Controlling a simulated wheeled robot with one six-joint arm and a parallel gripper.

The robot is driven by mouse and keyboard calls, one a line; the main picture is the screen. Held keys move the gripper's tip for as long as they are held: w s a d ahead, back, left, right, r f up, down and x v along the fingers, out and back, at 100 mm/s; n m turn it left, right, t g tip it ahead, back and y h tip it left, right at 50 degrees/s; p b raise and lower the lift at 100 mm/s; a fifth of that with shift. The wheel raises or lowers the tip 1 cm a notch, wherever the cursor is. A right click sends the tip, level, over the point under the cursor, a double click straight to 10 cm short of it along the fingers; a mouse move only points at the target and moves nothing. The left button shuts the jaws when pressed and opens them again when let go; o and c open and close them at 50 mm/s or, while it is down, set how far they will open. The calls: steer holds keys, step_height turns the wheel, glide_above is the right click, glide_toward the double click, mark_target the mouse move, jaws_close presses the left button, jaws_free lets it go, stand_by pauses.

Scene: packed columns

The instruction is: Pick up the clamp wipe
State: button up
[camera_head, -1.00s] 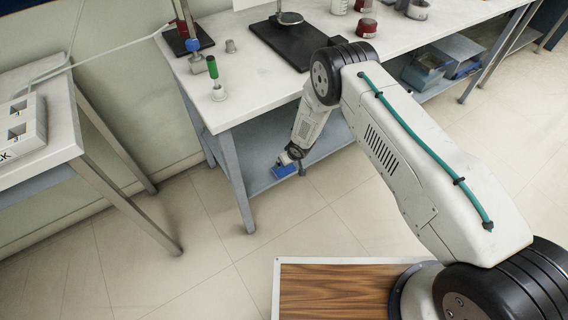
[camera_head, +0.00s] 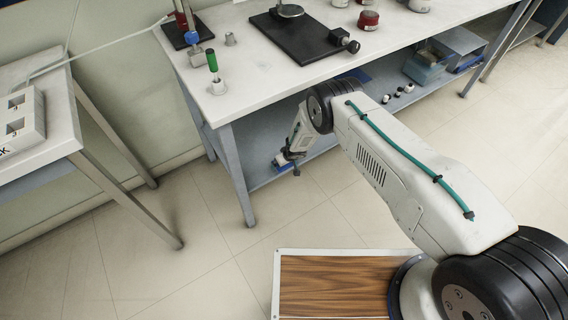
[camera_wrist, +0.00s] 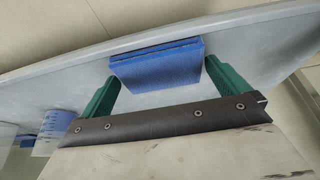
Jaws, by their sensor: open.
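The clamp wipe looks like a blue, flat, layered pad (camera_wrist: 158,68). It lies on the grey lower shelf (camera_wrist: 270,45) near the shelf's edge. In the head view only a bit of blue (camera_head: 280,162) shows beside my gripper (camera_head: 291,163). In the wrist view my gripper (camera_wrist: 162,73) is open, with one green finger on each side of the pad's near end. The fingertips reach close to the pad's ends. I cannot tell whether they touch it. Nothing is held.
The white bench top (camera_head: 240,88) is above the shelf, with a black stand base (camera_head: 296,38) on it. A bench leg (camera_head: 235,175) stands left of my gripper. A blue-marked beaker (camera_wrist: 52,128) is farther along the shelf.

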steer(key=shift+w+f, duration=0.1)
steer(key=shift+f, duration=0.05)
steer(key=c, duration=0.8)
